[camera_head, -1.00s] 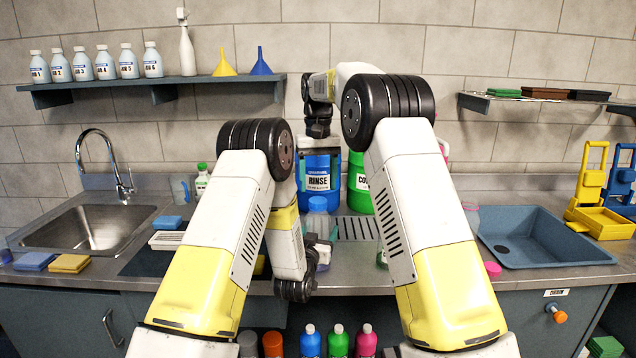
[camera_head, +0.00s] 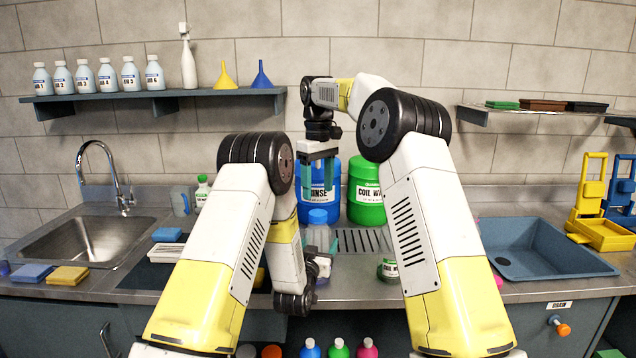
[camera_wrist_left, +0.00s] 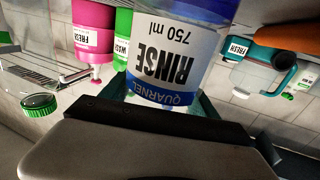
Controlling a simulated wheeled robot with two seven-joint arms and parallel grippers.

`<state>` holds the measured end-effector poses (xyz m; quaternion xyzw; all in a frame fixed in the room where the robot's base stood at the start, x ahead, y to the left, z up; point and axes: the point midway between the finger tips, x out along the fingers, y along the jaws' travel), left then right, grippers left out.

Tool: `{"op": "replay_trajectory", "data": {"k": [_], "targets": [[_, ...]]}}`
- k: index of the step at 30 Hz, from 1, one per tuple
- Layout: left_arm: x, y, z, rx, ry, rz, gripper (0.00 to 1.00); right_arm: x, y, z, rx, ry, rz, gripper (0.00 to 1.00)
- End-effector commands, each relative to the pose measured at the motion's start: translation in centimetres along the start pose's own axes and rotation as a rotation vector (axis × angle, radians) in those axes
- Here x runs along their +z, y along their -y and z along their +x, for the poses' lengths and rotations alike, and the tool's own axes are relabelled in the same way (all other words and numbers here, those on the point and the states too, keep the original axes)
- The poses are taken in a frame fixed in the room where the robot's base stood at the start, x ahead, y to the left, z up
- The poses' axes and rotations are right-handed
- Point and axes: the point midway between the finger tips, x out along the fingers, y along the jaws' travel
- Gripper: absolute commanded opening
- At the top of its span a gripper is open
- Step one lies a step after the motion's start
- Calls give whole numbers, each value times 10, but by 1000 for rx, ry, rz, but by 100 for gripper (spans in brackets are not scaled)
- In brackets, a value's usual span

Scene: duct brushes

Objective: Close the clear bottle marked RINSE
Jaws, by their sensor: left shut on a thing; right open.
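The clear RINSE bottle (camera_head: 319,238) stands upright at the counter's front middle, with a blue part at its top. In the left wrist view its RINSE label (camera_wrist_left: 165,62) appears upside down, close to the camera. My left gripper (camera_head: 318,265) is shut on this bottle, its fingers partly hidden by the arm. My right gripper (camera_head: 318,180) is open and points down above the bottle, in front of the large blue RINSE jug (camera_head: 316,205). I see nothing between its teal fingers. I cannot tell whether the blue top is a seated cap.
A green COIL jug (camera_head: 366,205) stands behind right. A small green-marked container (camera_head: 388,268) sits to the right of the bottle. A drain grate (camera_head: 362,241) lies behind. A metal sink (camera_head: 90,240) is left, a blue basin (camera_head: 545,250) right.

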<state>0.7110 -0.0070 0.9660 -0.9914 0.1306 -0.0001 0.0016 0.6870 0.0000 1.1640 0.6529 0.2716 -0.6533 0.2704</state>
Motion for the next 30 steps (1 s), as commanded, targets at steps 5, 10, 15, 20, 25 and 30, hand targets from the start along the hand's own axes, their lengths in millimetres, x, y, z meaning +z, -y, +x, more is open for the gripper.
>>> {"op": "replay_trajectory", "data": {"k": [5, 10, 15, 20, 25, 30], "targets": [[0, 0, 0, 0, -1, 0, 0, 1, 0, 29, -2, 4, 2, 64], [0, 0, 0, 0, -1, 0, 0, 1, 0, 53, -1, 3, 1, 64], [0, 0, 0, 0, -1, 0, 0, 0, 0, 67, 0, 1, 1, 64], [0, 0, 0, 0, -1, 0, 0, 0, 0, 70, 0, -1, 1, 64], [0, 0, 0, 0, -1, 0, 0, 0, 0, 70, 0, 0, 1, 64], [0, 0, 0, 0, -1, 0, 0, 0, 0, 70, 0, 0, 1, 32]]}}
